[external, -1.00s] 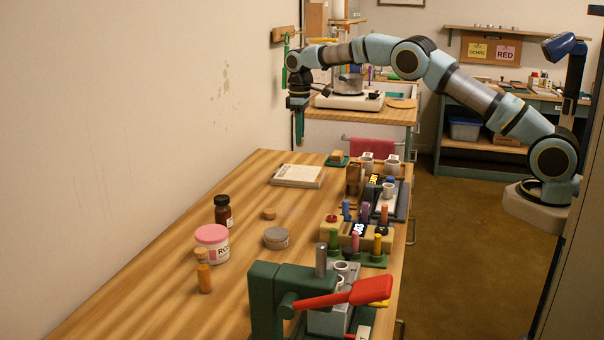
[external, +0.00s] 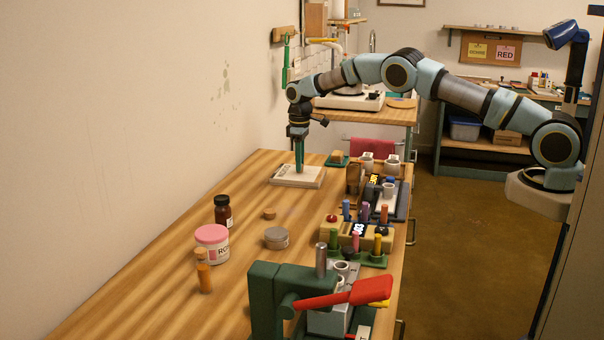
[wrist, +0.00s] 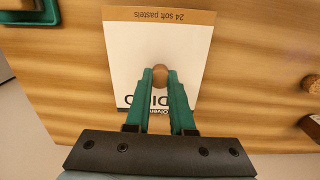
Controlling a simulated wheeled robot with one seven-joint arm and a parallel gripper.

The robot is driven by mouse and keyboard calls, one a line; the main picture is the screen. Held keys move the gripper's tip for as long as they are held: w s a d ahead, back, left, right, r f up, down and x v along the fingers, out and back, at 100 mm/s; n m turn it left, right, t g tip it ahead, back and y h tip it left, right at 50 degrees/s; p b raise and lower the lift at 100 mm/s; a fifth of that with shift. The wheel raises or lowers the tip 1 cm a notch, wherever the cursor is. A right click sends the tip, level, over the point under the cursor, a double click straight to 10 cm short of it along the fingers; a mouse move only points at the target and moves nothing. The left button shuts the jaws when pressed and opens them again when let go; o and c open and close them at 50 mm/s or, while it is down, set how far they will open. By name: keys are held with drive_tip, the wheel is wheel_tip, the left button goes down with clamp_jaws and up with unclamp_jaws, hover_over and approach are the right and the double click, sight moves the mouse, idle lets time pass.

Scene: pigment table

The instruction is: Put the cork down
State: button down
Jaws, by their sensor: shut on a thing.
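My gripper (external: 299,167) points straight down just over the white and tan box (external: 290,179) at the far end of the table. In the wrist view, the green fingers of my gripper (wrist: 160,80) are shut on the brown cork (wrist: 160,76). The box labelled "24 soft pastels" (wrist: 125,45) lies flat beneath them. I cannot tell whether the cork touches the box. In the external view the cork is hidden between the fingertips.
Another cork (external: 269,213) lies on the table, near a grey-lidded tin (external: 276,238), a brown bottle (external: 223,211) and a pink-lidded jar (external: 211,245). A green tray (external: 336,161) stands right of the box. Racks and a red-handled press (external: 345,296) line the right edge.

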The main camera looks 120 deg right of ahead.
drive_tip(key=shift+f, duration=0.2)
drive_tip(key=c, duration=0.8)
unclamp_jaws()
drive_tip(key=shift+o, duration=0.2)
drive_tip(key=shift+r, duration=0.1)
wheel_tip(320, 180, up, 12)
drive_tip(key=b, duration=0.3)
drive_tip(key=shift+w+r, duration=0.1)
